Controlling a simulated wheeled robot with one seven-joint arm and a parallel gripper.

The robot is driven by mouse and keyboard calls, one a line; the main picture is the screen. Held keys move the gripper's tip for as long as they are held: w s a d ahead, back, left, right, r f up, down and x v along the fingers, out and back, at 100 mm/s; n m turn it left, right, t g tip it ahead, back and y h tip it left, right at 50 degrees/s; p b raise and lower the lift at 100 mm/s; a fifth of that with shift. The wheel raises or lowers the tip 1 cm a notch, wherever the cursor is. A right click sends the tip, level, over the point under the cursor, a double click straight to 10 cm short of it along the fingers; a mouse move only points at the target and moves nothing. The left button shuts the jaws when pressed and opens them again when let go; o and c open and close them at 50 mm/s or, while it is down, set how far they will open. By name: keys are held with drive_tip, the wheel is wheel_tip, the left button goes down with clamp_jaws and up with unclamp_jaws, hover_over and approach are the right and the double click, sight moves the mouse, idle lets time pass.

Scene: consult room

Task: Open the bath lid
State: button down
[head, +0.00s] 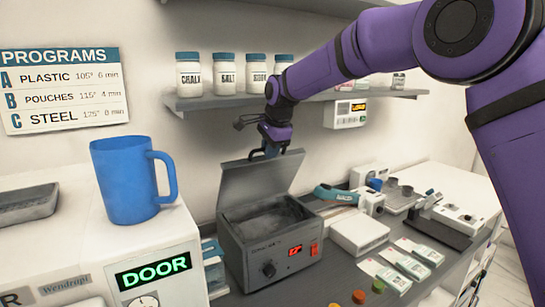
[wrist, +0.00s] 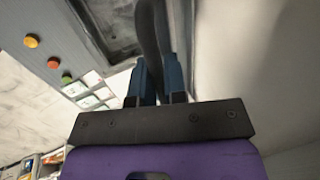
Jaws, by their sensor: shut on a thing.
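The bath (head: 268,245) is a grey box with a red display, a black knob and a red switch, standing on the counter. Its lid (head: 255,180) is raised at the back, tilted up and slightly back, and the basin (head: 262,215) shows open. My gripper (head: 270,152) is at the lid's top edge, shut on the lid or its handle; the exact contact is small in the head view. In the wrist view my gripper's blue fingers (wrist: 160,75) are closed about a dark upright part of the lid (wrist: 152,35), with the basin (wrist: 105,25) beyond.
A blue mug (head: 125,182) stands on the white machine (head: 155,260) at left. A shelf with jars (head: 225,75) is behind my arm. Right of the bath are a blue-handled tool (head: 335,194), a white box (head: 358,233) and packets (head: 405,260). Coloured buttons (head: 360,296) are in front.

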drive_tip(key=shift+w+a+r, duration=0.25)
drive_tip(key=shift+w+a, duration=0.1)
drive_tip(key=shift+w, duration=0.15)
drive_tip(key=c, duration=1.2)
unclamp_jaws()
drive_tip(key=shift+r, duration=0.2)
drive_tip(key=s+d, duration=0.2)
drive_tip(key=s, duration=0.1)
drive_tip(key=s+d, duration=0.2)
drive_tip(key=s, duration=0.2)
drive_tip(key=s+d, duration=0.3)
drive_tip(key=shift+s+r, duration=0.15)
drive_tip(key=shift+r, duration=0.2)
